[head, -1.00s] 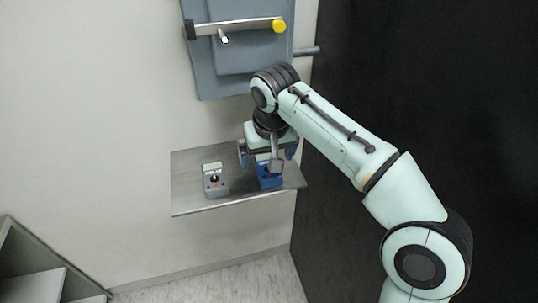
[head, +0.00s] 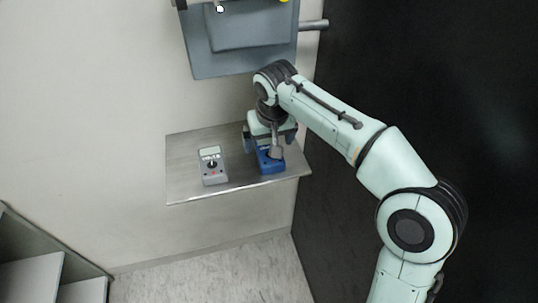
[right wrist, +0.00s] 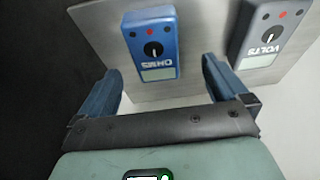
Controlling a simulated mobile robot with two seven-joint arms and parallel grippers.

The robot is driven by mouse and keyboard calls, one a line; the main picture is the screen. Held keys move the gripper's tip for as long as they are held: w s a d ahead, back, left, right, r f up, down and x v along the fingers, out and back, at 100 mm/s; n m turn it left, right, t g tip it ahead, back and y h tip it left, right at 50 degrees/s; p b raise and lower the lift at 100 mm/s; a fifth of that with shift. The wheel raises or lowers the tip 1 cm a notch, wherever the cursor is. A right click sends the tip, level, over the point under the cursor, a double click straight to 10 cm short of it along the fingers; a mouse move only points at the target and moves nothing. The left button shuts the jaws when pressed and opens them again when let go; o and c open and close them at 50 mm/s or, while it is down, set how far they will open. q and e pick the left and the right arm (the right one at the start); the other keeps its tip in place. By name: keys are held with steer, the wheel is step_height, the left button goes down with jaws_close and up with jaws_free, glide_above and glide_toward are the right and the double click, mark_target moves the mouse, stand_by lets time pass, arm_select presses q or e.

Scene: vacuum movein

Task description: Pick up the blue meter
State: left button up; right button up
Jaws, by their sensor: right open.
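The blue meter (head: 269,163) lies on the right part of a metal shelf (head: 188,180), partly hidden by my right arm in the head view. In the right wrist view the blue meter (right wrist: 150,41) shows its dial, its display and the label "OHMS". My right gripper (right wrist: 160,68) is open, with its two blue fingers apart and the display end of the meter between them in the picture. No contact with the meter is visible. In the head view my right gripper (head: 270,138) is over the back of the meter. My left gripper is not in view.
A grey meter (head: 212,166) labelled "VOLTS" in the wrist view lies left of the blue one with a gap between. A grey-blue wall panel (head: 245,62) is above the shelf. A dark wall (head: 430,90) stands to the right. A shelving unit (head: 50,265) is at lower left.

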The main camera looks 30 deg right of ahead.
steer(key=x, duration=0.5)
steer(key=shift+s+d+b, duration=0.1)
steer(key=shift+d+b, duration=0.2)
steer(key=shift+d, duration=0.05)
steer(key=c, duration=1.3)
steer(key=shift+r, duration=0.1)
